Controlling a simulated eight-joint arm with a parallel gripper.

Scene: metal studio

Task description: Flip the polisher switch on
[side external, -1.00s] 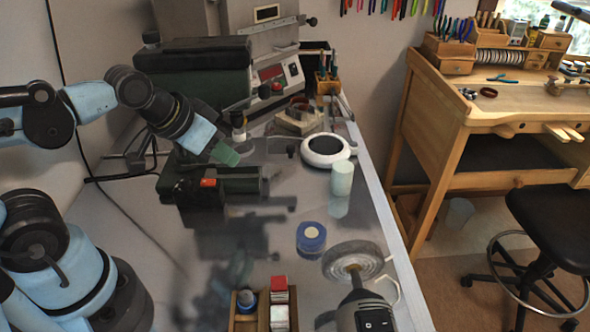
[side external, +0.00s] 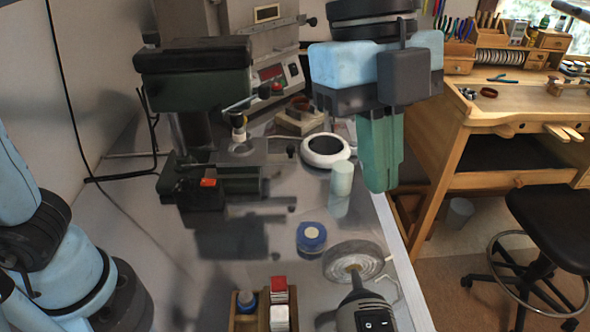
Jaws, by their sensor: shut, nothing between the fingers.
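The polisher (side external: 366,312) stands at the front right of the metal bench, with its pale round wheel (side external: 352,262) behind its dark grey body. A small black switch with white marks (side external: 377,325) shows on the body's face at the bottom of the side external view. My gripper (side external: 381,188) points down with its green fingers shut and empty. In the picture it is above and slightly right of the polisher wheel, apart from it, near the bench's right edge.
A pale green cylinder (side external: 342,178) and a blue round tin (side external: 311,237) stand near the polisher. A wooden box (side external: 245,322) with small containers is to its left. A dark green drill press (side external: 195,70) stands at the back left. A wooden workbench (side external: 440,130) is at right.

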